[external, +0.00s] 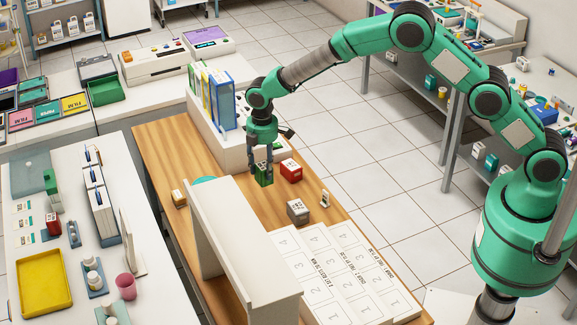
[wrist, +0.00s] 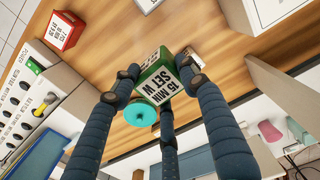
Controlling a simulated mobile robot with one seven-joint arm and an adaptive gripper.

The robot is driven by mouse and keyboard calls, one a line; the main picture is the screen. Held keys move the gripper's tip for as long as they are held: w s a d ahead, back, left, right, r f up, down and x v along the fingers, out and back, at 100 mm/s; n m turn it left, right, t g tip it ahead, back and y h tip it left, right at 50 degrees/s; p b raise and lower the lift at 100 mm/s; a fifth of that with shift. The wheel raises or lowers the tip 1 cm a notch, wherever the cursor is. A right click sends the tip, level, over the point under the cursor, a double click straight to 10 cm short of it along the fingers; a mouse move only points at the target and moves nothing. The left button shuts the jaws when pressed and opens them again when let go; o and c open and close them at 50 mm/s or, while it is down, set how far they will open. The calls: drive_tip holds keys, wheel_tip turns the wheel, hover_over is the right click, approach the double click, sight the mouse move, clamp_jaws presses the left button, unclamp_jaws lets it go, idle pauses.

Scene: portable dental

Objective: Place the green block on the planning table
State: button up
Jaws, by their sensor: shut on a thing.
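The green block (external: 264,176) has a white label on it and is held between the fingers of my gripper (external: 262,168). In the wrist view the same block (wrist: 158,84) sits between the three dark fingers of the gripper (wrist: 157,88), which are shut around it. The block is over the wooden table (external: 160,150); I cannot tell whether its underside touches the top. Which surface is the planning table is not marked in the frames.
A red block (external: 291,171) is just right of the gripper, and a grey block (external: 298,211) nearer the front. A white upright shelf (external: 235,235) stands in front, partly hiding a teal disc (external: 203,181). White equipment with binders (external: 212,95) stands behind. Numbered sheets (external: 315,262) cover the front right.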

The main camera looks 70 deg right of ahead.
drive_tip(key=s+a+r+m+p, duration=0.1)
drive_tip(key=s+a+r, duration=0.2)
drive_tip(key=a+r, duration=0.3)
drive_tip(key=s+a+r+m, duration=0.1)
drive_tip(key=s+a+r, duration=0.2)
drive_tip(key=a, duration=0.6)
drive_tip(key=s+a+r+m+p, duration=0.1)
drive_tip(key=s+a+r, duration=0.8)
drive_tip(key=s+a, duration=0.2)
drive_tip(key=s+a+r+m+p, duration=0.2)
drive_tip(key=s+a+r, duration=0.7)
drive_tip(key=s+a, duration=0.3)
drive_tip(key=shift+s+a+m, duration=0.2)
drive_tip(key=shift+a+m, duration=0.1)
drive_tip(key=shift+a, duration=0.4)
drive_tip(key=shift+w+r+p, duration=0.1)
drive_tip(key=shift+w+p, duration=0.05)
drive_tip(key=shift+p, duration=0.15)
drive_tip(key=p, duration=0.3)
hover_over(251, 247)
drive_tip(key=f, duration=0.2)
drive_tip(key=shift+a+r, duration=0.1)
drive_tip(key=shift+r, duration=0.15)
drive_tip(key=shift+f, duration=1.75)
drive_tip(key=shift+f, duration=0.15)
